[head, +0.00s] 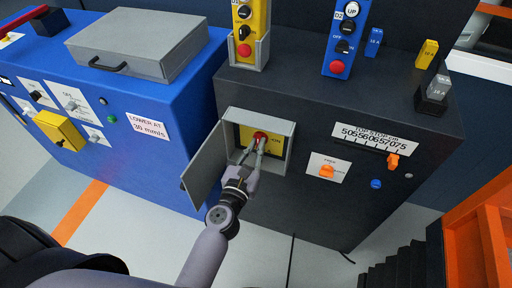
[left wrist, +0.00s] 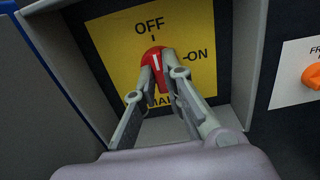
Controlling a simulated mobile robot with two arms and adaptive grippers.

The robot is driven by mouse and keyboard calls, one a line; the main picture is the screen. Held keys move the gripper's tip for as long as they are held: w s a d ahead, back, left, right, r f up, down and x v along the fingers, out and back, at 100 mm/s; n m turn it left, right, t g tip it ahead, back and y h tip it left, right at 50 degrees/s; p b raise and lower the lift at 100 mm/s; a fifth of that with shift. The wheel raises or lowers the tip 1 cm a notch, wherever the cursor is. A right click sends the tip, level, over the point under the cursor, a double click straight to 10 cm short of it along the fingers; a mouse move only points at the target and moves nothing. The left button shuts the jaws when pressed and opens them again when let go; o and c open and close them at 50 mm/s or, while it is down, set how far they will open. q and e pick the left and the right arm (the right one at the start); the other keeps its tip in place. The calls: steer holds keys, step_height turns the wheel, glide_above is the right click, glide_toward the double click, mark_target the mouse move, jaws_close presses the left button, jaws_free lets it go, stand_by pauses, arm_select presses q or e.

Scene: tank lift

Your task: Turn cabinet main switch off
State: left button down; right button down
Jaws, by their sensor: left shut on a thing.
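The main switch is a red rotary knob (left wrist: 152,55) on a yellow plate (left wrist: 103,35) marked OFF at the top and ON at the right. The white line on the knob points up, roughly toward the OFF mark. The plate sits inside a small grey box (head: 289,128) on the dark cabinet (head: 260,215); the box door (head: 205,166) stands open to the left. My left gripper (head: 257,145) reaches into the box with its fingers shut on the red knob, hiding its lower part. The right gripper is not in view.
An orange knob (head: 327,171) on a white plate is right of the box. A slider scale (head: 375,138) is above right. A blue cabinet (head: 150,165) stands left. Yellow (head: 250,30) and blue (head: 345,38) pendants stand on top. Orange structure (head: 480,240) is at lower right.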

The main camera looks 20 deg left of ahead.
arm_select(q)
steer(key=shift+f, duration=0.1)
stand_by(0.4)
steer(key=c, duration=1.7)
jaws_free()
